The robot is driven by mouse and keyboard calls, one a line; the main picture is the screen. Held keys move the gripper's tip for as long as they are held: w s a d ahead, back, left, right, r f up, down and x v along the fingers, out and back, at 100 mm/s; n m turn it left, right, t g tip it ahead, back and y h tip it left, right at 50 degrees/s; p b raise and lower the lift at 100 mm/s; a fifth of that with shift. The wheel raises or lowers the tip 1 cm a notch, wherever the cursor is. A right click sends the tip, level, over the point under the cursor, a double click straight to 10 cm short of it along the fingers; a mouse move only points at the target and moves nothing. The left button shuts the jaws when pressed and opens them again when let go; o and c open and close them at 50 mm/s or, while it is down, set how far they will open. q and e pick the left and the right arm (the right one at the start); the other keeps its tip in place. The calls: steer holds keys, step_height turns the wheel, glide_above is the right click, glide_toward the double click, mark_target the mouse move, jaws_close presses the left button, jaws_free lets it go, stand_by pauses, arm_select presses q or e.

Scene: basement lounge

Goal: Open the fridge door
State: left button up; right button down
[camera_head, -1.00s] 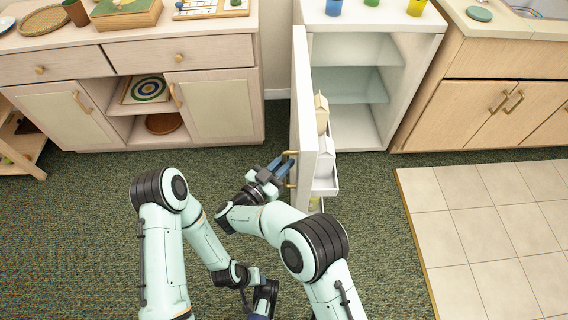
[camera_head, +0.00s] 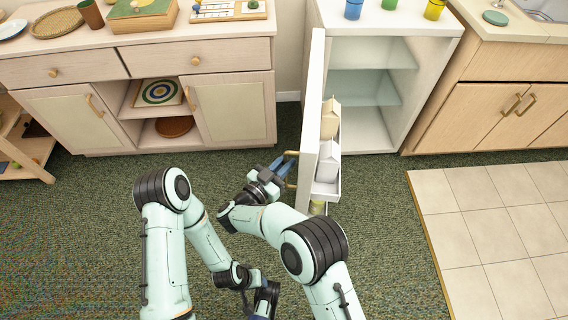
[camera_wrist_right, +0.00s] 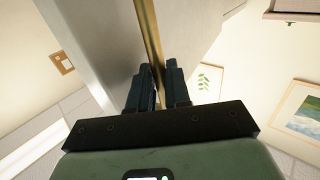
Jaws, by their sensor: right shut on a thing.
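The white fridge (camera_head: 440,40) stands at the back, right of centre. Its door (camera_head: 313,110) is swung out from the left side, roughly square to the front, with cartons in the door shelf. The inside shows glass shelves. The brass door handle (camera_head: 291,168) is on the door's left face. My right gripper (camera_head: 282,163) is shut on the handle; in the right wrist view the brass bar (camera_wrist_right: 151,45) runs between its dark fingers (camera_wrist_right: 157,80). My left gripper (camera_head: 264,300) is low at the bottom edge, and its fingers cannot be made out.
A pale wooden cabinet (camera_head: 235,108) stands left of the fridge, and a wooden counter unit (camera_head: 480,110) stands right of it. Blue, green and yellow cups stand on the fridge top. Green carpet (camera_head: 90,220) lies open in front; pale tiles (camera_head: 490,220) lie at right.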

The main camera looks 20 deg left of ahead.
steer(key=shift+w+d+r, duration=0.2)
steer(key=shift+w+r, duration=0.05)
steer(key=shift+w, duration=0.1)
steer(key=c, duration=1.5)
jaws_free()
steer(key=shift+o, duration=1.4)
steer(key=shift+w, duration=0.1)
steer(key=shift+a+f, duration=0.1)
steer(key=shift+f, duration=0.1)
